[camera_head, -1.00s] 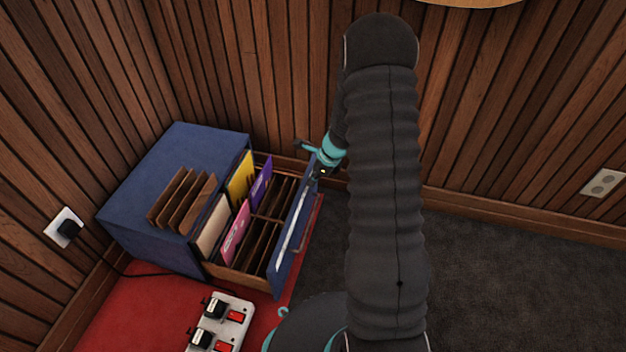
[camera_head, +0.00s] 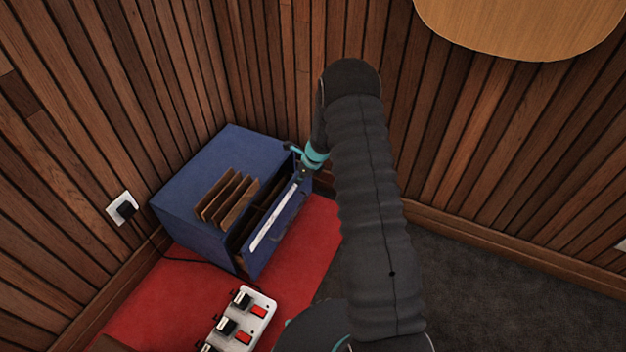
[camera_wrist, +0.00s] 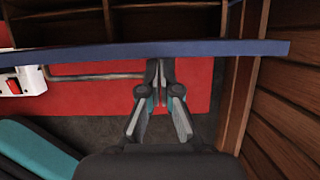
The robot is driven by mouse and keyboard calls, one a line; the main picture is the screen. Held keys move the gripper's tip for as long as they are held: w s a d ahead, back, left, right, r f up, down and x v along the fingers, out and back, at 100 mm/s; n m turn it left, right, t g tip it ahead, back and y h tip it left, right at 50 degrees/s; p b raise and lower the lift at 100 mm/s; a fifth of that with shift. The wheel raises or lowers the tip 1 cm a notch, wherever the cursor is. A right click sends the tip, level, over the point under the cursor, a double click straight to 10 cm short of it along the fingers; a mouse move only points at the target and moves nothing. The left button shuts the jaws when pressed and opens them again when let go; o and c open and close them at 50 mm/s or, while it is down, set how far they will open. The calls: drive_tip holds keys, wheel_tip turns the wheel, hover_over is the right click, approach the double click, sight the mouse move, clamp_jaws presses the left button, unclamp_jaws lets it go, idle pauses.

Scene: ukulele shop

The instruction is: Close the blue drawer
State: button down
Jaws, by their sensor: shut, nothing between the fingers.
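The blue drawer (camera_head: 277,228) is the front of a blue cabinet (camera_head: 208,178) standing in the corner on a red mat. It is pulled out a short way, with a narrow gap showing its wooden inside. In the wrist view the top edge of the drawer front (camera_wrist: 215,48) runs across the picture, with wooden dividers behind it. My gripper (camera_wrist: 157,65) is shut and empty, its fingertips at the outer side of the drawer front. In the head view my gripper (camera_head: 303,172) is at the far end of the drawer front; its fingertips are hard to see there.
A white power strip (camera_head: 240,318) with red switches lies on the red mat (camera_head: 305,245) near the drawer. Brown dividers (camera_head: 226,196) stand on the cabinet top. A plug sits in a wall outlet (camera_head: 122,207). Wood-panelled walls are close behind; dark carpet is clear at right.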

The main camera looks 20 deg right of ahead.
drive_tip(key=w+a+p, duration=0.2)
drive_tip(key=w+a, duration=0.2)
drive_tip(key=shift+w+a, duration=0.25)
drive_tip(key=shift+w, duration=0.1)
drive_tip(key=shift+w+a+r, duration=0.1)
drive_tip(key=shift+r, duration=0.05)
drive_tip(key=s+d+b, duration=0.1)
drive_tip(key=s+d, duration=0.2)
drive_tip(key=shift+s+d, duration=0.15)
drive_tip(key=shift+s, duration=0.05)
drive_tip(key=v, duration=0.9)
drive_tip(key=shift+s+r+p, duration=0.2)
drive_tip(key=shift+r+p, duration=0.1)
drive_tip(key=shift+p, duration=0.1)
drive_tip(key=shift+d, duration=0.15)
